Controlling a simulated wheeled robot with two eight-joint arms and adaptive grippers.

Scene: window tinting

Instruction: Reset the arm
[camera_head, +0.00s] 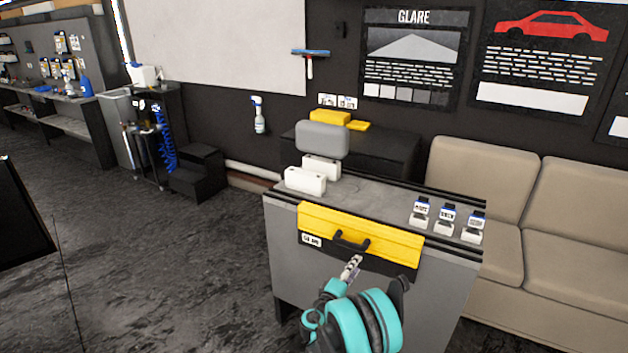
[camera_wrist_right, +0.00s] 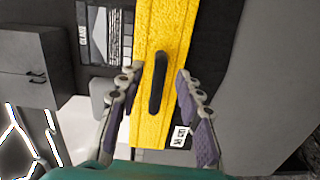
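The drawer front has a black handle (camera_head: 351,241). In the right wrist view, the gripper (camera_wrist_right: 156,78) is open, with its two fingers apart and nothing between the pads. There the black handle (camera_wrist_right: 158,80) shows against the yellow front (camera_wrist_right: 148,125), in line with the gap between the fingers. The gripper appears a little short of the handle; contact cannot be made out. My left gripper is not in view.
Two white blocks (camera_head: 305,180) and a grey rounded panel (camera_head: 322,138) are on the cabinet's left part. Several small labelled items (camera_head: 446,219) stand on its right part. A beige sofa (camera_head: 560,200) is at the right. The floor (camera_head: 150,270) to the left is open.

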